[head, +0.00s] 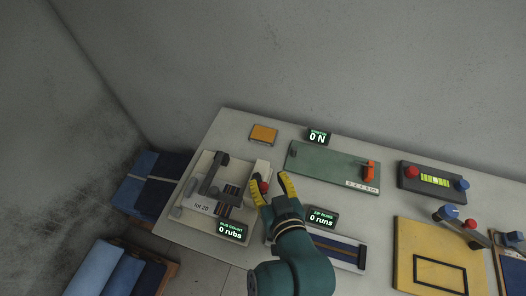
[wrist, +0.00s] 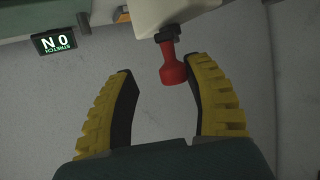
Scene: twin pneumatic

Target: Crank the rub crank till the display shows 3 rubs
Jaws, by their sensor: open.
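The rub tester, a cream base (head: 180,214) with a dark arm (head: 212,176) and a "lot 20" label, stands at the left of the table. Its display (head: 230,230) reads 0 rubs. The red crank knob (head: 263,187) is at its right side, and it also shows in the wrist view (wrist: 173,68) hanging from a dark crank end. My gripper (head: 268,182) is open, with its yellow fingers on either side of the red knob in the wrist view. The knob lies nearer the right finger there, and I see no clear contact.
A green stretch device (head: 325,162) with a 0 N display (head: 318,137) stands behind to the right. A zip device (head: 335,248) with a 0 runs display (head: 321,218) is close to my arm. A yellow board (head: 415,235) and a dark box with buttons (head: 432,180) are at right.

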